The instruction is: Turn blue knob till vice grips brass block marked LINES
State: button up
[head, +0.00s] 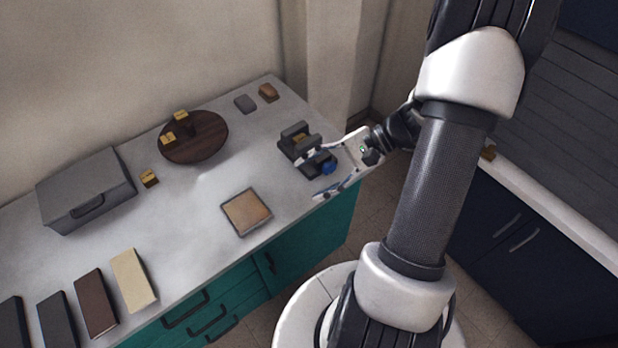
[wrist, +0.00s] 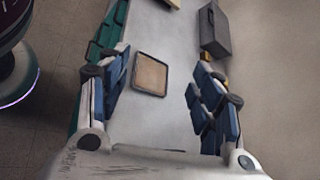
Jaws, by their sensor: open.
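A dark grey vice (head: 291,147) stands near the right end of the table, with a brass block (head: 300,138) between its jaws. Its marking is too small to read, and I cannot tell whether the jaws touch it. The blue knob (head: 328,168) is on the vice's near right side. My gripper (head: 312,178) is open, one finger by the vice and the other nearer the table's front edge. In the head view the knob appears between the fingers; contact cannot be told. The wrist view shows the open fingers (wrist: 160,72) but neither vice nor knob.
A square tan-topped tray (head: 246,212) lies left of my gripper. A round dark wooden board (head: 207,150) carries brass blocks. A grey case (head: 86,190) stands at left, with a small brass block (head: 149,178) beside it. Coloured slabs (head: 134,280) lie at the front left.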

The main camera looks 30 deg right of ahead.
jog(key=shift+s+a+r+n+g+h, duration=0.3)
jog(key=shift+a+r+n+g, duration=0.25)
jog(key=shift+a, duration=0.2)
jog(key=shift+s+a+r+n+g+h, duration=0.3)
jog(key=shift+a+r+n+g, duration=0.15)
jog(key=shift+a+r+n, duration=0.25)
jog(key=shift+a, duration=0.1)
jog(key=s+a+r+n+t+h, duration=0.1)
jog(key=s+a+r+n+h, duration=0.3)
jog(key=r+n+h, duration=0.1)
jog(key=s+a+r+n+t+h, duration=0.1)
jog(key=s+a+r+n+h, duration=0.3)
jog(key=r+n, duration=0.3)
jog(key=shift+s+a+r+t+h, duration=0.3)
jog(key=shift+s+a+r+h, duration=0.1)
jog(key=shift+s+r, duration=0.3)
